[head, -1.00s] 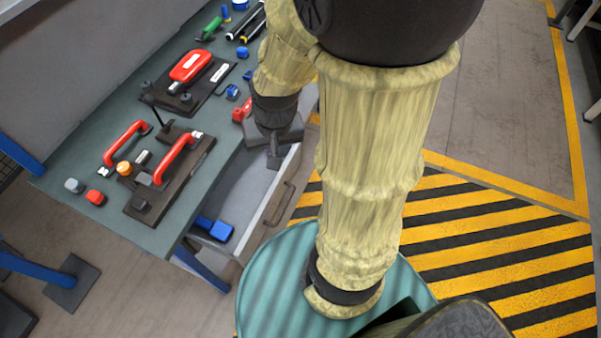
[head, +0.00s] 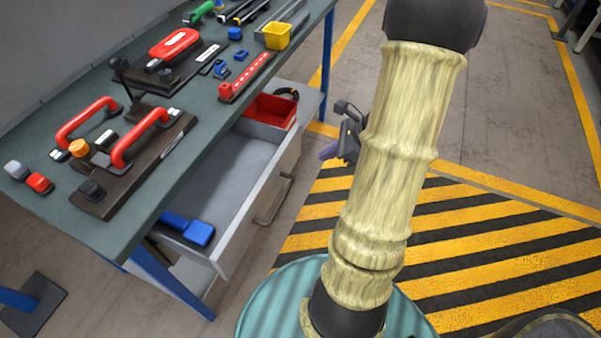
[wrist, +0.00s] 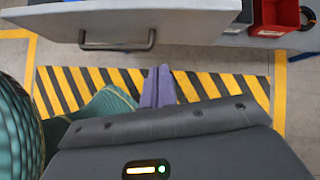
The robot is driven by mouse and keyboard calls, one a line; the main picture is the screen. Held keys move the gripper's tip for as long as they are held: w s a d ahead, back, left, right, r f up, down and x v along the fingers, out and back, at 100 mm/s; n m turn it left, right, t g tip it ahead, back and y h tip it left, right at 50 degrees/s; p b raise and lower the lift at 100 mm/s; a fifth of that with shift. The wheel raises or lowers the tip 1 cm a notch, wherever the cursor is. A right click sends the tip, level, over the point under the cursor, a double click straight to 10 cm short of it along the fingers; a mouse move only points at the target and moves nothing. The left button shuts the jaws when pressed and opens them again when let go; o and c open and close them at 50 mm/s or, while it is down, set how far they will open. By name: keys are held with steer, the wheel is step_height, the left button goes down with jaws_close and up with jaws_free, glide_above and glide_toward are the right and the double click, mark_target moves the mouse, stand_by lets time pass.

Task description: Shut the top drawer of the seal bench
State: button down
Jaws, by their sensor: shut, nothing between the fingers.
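The top drawer (head: 233,250) of the seal bench (head: 75,217) stands open, pulled out from under the worktop. It holds a blue tool (head: 190,229) at the near end and a red bin (head: 270,110) at the far end. Its bar handle (head: 273,201) is on the outer face. In the wrist view the drawer front (wrist: 180,18) and its handle cross the top, ahead of my fingers. My gripper (wrist: 158,72) is shut and empty, its purple fingers over the striped floor, apart from the handle. In the head view my gripper (head: 328,152) is partly hidden behind my arm.
On the worktop are two red-handled fixtures, a red rail (head: 246,77), a yellow cup (head: 276,35) and small blue parts. Blue bench legs (head: 170,284) stand below. The striped floor (head: 480,240) right of the drawer is clear.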

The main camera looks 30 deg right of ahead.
steer(key=d+f+m+t, duration=0.1)
steer(key=d, duration=0.1)
steer(key=d+f+m+b, duration=0.1)
steer(key=d+f+m, duration=0.1)
steer(key=shift+d+f+t+b, duration=0.1)
steer(key=shift+t+b, duration=0.2)
steer(key=shift+t, duration=0.1)
steer(key=shift+w, duration=0.1)
steer(key=b, duration=0.2)
glide_toward(291, 161)
step_height(291, 161, down, 4)
steer(key=w+a, duration=0.2)
steer(key=w, duration=0.1)
steer(key=shift+w+a, duration=0.25)
steer(key=shift+a, duration=0.2)
